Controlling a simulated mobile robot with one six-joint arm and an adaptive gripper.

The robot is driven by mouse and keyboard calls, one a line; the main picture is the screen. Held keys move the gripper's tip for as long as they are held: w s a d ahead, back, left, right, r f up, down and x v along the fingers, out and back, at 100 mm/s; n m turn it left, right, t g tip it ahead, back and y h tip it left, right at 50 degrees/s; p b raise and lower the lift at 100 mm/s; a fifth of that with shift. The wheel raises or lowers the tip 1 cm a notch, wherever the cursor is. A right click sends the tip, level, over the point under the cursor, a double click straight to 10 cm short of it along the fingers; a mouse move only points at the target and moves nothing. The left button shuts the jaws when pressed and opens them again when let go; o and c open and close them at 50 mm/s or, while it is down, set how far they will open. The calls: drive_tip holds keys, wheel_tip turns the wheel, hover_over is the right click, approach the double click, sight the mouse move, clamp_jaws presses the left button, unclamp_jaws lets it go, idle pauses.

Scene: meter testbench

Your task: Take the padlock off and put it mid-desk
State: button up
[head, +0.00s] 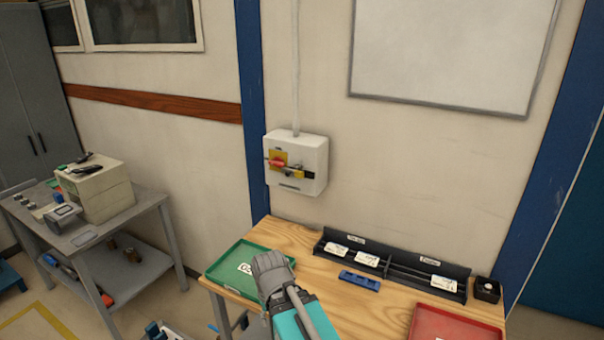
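A light grey switch box (314,150) is fixed to the wall above the wooden desk (300,240). It has a red handle (276,162) on a yellow plate. A small dark and yellow cluster (297,173) hangs at the handle's lower right; the padlock appears to be there, but it is too small to make out clearly. My gripper (271,270) is low in the view, over the desk's left part near the green tray, below and apart from the switch box. Its fingers cannot be made out, so its opening is unclear. The middle of the desk has bare wood.
A green tray (222,271) lies at the desk's left and a red tray (455,328) at its front right. A black divided holder (400,275) with white labelled items stands along the back. A blue level-like object (360,281) lies before it. A small black box (487,290) sits back right.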

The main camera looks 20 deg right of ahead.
drive_tip(key=shift+a, duration=0.2)
drive_tip(key=shift+o, duration=0.8)
drive_tip(key=shift+w, duration=0.15)
drive_tip(key=w+d+r+m+t+h+p, duration=0.3)
drive_tip(key=w+r, duration=0.5)
drive_tip(key=w, duration=0.3)
drive_tip(key=w+d+r+m+t+h+p, duration=0.2)
drive_tip(key=w+d+r, duration=0.5)
drive_tip(key=w, duration=0.4)
drive_tip(key=w+d+r+m+t+h+p, duration=0.3)
drive_tip(key=w+d+r+m+h+p, duration=0.2)
drive_tip(key=w+r+p, duration=0.2)
drive_tip(key=w+r, duration=0.2)
drive_tip(key=w, duration=0.2)
drive_tip(key=shift+w+t+h, duration=0.3)
drive_tip(key=shift+d, duration=0.1)
drive_tip(key=b, duration=0.3)
approach(299, 170)
drive_tip(key=shift+f+x, duration=0.2)
drive_tip(key=shift+x, duration=1.15)
